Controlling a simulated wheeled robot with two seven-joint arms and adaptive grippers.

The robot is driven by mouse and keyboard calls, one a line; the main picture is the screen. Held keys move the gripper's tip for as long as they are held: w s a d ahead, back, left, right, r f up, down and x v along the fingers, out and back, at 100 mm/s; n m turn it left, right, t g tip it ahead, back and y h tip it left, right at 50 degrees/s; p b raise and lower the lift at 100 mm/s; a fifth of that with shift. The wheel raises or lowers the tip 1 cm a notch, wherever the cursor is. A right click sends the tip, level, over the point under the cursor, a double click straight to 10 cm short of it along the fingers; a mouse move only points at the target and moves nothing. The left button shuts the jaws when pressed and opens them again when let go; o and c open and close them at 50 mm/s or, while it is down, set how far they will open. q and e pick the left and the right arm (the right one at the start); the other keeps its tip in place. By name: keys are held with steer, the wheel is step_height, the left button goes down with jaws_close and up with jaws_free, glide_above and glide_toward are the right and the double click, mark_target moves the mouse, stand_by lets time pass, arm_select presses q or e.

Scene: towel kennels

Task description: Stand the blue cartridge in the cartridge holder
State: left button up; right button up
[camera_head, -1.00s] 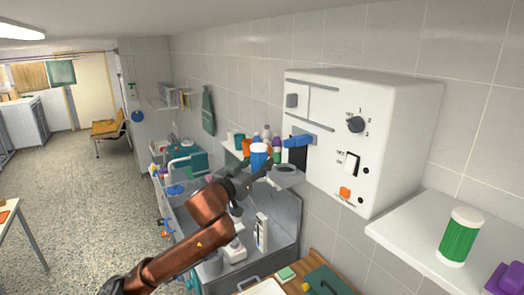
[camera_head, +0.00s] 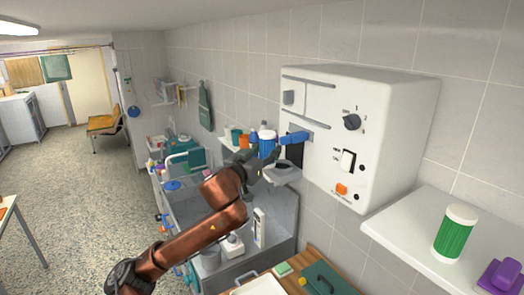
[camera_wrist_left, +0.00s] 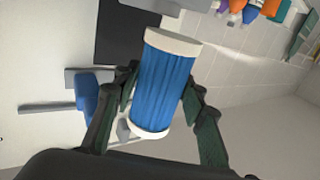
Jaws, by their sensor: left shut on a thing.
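The blue cartridge (camera_head: 267,147), ribbed with white end caps, is held upright or nearly so in the head view. My left gripper (camera_head: 259,164) is shut on it. In the left wrist view the cartridge (camera_wrist_left: 165,85) lies between the two fingers, with both white ends showing. A grey rounded platform with a dark opening, which looks like the cartridge holder (camera_head: 288,174), juts out low at the left side of the white wall unit (camera_head: 377,130). The cartridge is above and left of it, apart from it. My right gripper is not in view.
A blue lever (camera_head: 294,137) sticks out of the wall unit close beside the cartridge. A green cartridge (camera_head: 455,234) stands on the white shelf (camera_head: 405,245) at right, near a purple object (camera_head: 500,278). Bottles stand on a shelf behind my gripper. A sink counter lies below.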

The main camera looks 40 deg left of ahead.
arm_select(q)
steer(key=shift+w+d+f, duration=0.1)
steer(key=shift+w+d, duration=0.2)
steer(key=shift+w, duration=0.4)
steer(key=shift+w+d, duration=0.3)
steer(key=shift+w, duration=0.4)
steer(key=shift+w+d+f, duration=0.1)
steer(key=shift+w+d, duration=0.2)
steer(key=shift+w, duration=0.4)
steer(key=shift+w+d+f, duration=0.15)
steer(key=shift+w+d, duration=0.15)
steer(key=shift+w, duration=0.45)
steer(key=shift+w+f, duration=0.1)
steer(key=shift+f, duration=0.15)
steer(key=shift+f+b, duration=0.3)
steer(key=shift+f, duration=0.45)
steer(key=o, duration=1.3)
